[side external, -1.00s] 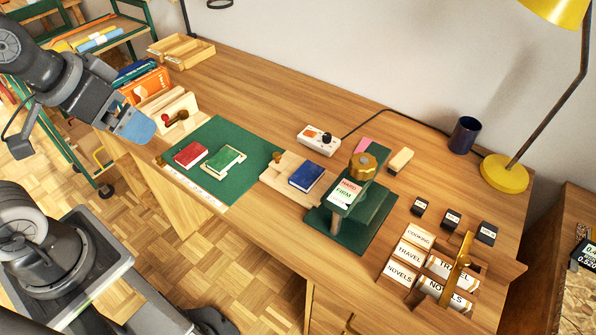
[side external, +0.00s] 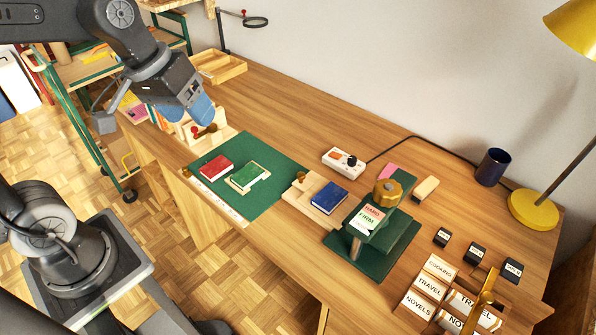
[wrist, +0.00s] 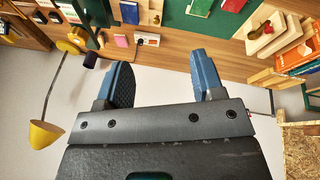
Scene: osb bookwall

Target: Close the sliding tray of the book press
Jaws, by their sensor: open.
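The book press (side external: 405,248) is dark green with a brass knob on top and a "HARD / FIRM" label. Its pale wooden sliding tray (side external: 328,216) sticks out to the left of the press, with a dark wooden knob at its left end. A blue book (side external: 330,197) lies on the tray, outside the press; the book also shows at the top of the wrist view (wrist: 130,12). My gripper (side external: 203,116) is up at the left, far from the tray, over a wooden holder. Its blue fingers are apart and empty in the wrist view (wrist: 163,80).
A green mat (side external: 275,196) with a red and a green book lies left of the tray. A white control box (side external: 343,160) stands behind the tray. The wooden holder (side external: 215,141) with a red knob is below my gripper. Labelled blocks and a yellow lamp (side external: 534,210) are at the right.

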